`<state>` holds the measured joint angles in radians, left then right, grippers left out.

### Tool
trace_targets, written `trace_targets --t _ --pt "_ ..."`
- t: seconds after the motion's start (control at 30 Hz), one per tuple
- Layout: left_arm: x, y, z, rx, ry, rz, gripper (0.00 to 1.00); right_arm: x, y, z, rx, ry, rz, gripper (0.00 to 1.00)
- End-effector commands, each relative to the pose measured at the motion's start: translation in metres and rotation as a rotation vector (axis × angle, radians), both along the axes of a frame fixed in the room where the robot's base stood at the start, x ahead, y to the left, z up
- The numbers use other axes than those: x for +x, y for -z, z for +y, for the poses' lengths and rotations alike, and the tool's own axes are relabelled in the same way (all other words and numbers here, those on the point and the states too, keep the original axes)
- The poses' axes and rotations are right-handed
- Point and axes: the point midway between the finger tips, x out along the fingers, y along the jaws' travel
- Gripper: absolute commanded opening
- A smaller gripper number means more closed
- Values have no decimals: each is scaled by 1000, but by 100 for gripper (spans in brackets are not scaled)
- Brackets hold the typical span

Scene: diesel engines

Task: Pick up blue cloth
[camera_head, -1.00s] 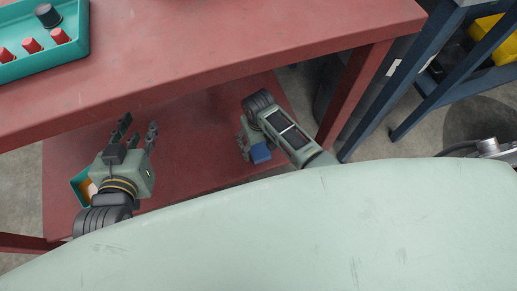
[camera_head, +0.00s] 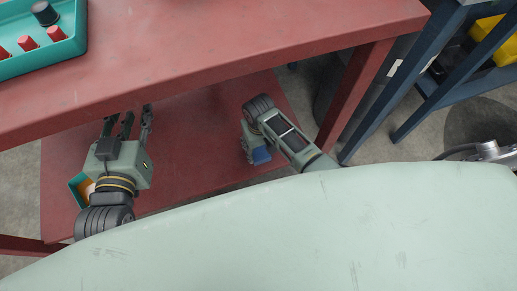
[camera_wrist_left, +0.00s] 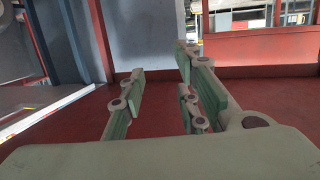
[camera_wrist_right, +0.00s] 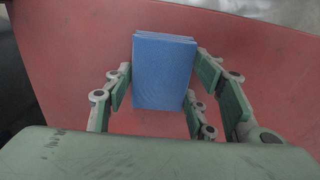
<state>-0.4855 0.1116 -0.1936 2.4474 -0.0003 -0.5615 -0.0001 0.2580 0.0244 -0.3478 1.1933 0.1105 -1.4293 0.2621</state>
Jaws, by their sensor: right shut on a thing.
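The blue cloth (camera_wrist_right: 163,72) is a folded, layered block between the fingers of my right gripper (camera_wrist_right: 160,90) in the right wrist view. The fingers close on its two sides. In the head view the cloth (camera_head: 261,155) shows as a small blue patch beside my right gripper (camera_head: 250,146), over the red lower shelf. My left gripper (camera_head: 127,115) is at the left, over the same shelf and under the front edge of the tabletop. Its fingers are spread, and the left wrist view shows nothing between them (camera_wrist_left: 160,95).
The red lower shelf (camera_head: 190,150) is mostly bare. A small teal bin (camera_head: 78,187) is partly hidden behind my left gripper. Above, the red tabletop (camera_head: 200,55) carries a teal tray (camera_head: 72,38) with red and black pieces. A red table leg (camera_head: 355,95) and blue frame (camera_head: 425,80) stand right.

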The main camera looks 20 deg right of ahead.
Motion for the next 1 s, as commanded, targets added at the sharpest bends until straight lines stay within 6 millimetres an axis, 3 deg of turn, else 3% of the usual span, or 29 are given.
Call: trace_targets --t 0.13,0.53,0.77,1.0 --pt "0 0 0 0 0 0 29 0 0 0 0 0 0 25" --pt "-1 3 1 5 -1 22 29 0 -3 0 0 0 0 25" --pt "-16 37 9 48 -12 197 29 0 -17 0 0 0 -1 25" --pt "-61 89 29 121 -36 517 29 0 -43 0 0 0 -1 25"
